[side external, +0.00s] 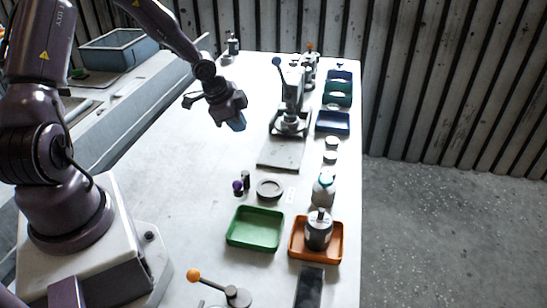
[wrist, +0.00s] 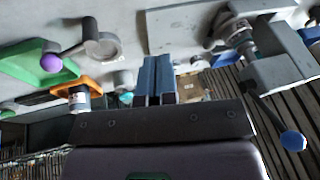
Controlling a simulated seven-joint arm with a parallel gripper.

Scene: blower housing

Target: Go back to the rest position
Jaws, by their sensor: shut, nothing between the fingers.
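My gripper (side external: 237,123) hangs in the air above the white table (side external: 190,150), left of the grey press in the side external view. It is apart from everything on the table. In the wrist view the two blue fingers (wrist: 155,80) lie side by side, shut with nothing held between them.
The grey press (side external: 291,105) with a blue-knobbed lever stands right of my gripper. Nearer are a green tray (side external: 255,230), an orange tray (side external: 298,250) holding a dark-and-white canister (side external: 318,232), a teal-capped bottle (side external: 323,190) and an orange-knobbed lever (side external: 236,297). The table's left middle is clear.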

